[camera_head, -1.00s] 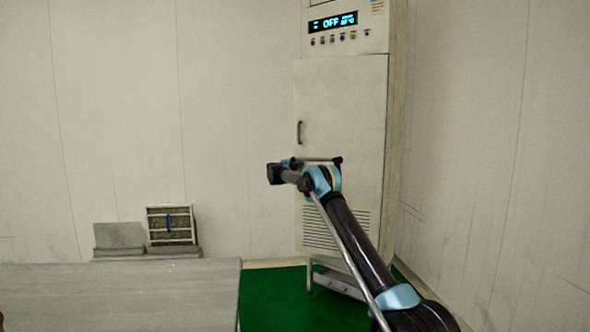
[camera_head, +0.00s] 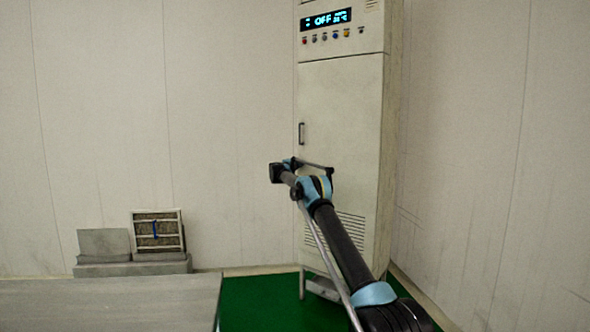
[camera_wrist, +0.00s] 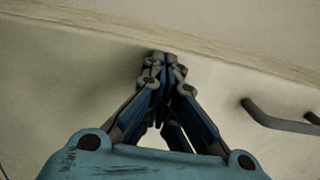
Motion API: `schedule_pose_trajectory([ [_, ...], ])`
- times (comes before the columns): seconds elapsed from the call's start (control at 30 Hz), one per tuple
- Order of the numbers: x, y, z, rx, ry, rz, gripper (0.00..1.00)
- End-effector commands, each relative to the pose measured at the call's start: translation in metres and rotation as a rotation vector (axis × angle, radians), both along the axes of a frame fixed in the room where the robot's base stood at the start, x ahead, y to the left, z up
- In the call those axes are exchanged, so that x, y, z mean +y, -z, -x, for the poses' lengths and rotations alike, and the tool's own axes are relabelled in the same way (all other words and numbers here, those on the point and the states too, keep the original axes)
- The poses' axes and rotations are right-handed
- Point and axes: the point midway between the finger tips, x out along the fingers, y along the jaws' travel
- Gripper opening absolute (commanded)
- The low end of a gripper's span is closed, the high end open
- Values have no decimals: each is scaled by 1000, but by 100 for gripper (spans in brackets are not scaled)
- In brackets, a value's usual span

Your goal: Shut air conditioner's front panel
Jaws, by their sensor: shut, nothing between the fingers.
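The air conditioner (camera_head: 393,130) is a tall off-white cabinet at the right, with a lit display reading OFF. Its front panel (camera_head: 345,110) looks flush or nearly flush with the cabinet; a small gap cannot be ruled out. The panel's dark handle (camera_head: 301,133) is on its left edge, and it also shows at the right in the wrist view (camera_wrist: 282,119). My gripper (camera_wrist: 163,62) is shut and empty, its fingertips at or very near the panel's surface, close to its edge and beside the handle. In the head view my arm covers part of the lower panel.
A grey table (camera_head: 110,302) stands at the lower left. A framed filter (camera_head: 158,231) and a grey box (camera_head: 104,243) stand by the back wall. A green floor mat (camera_head: 258,303) lies before the cabinet. The wall is close on the cabinet's right.

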Motion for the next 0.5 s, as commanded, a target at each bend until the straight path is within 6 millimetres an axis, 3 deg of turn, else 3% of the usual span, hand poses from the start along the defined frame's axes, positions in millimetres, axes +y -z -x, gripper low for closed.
schedule_pose_trajectory([
  [0.5,-16,0,-2,0,10,1,0],
])
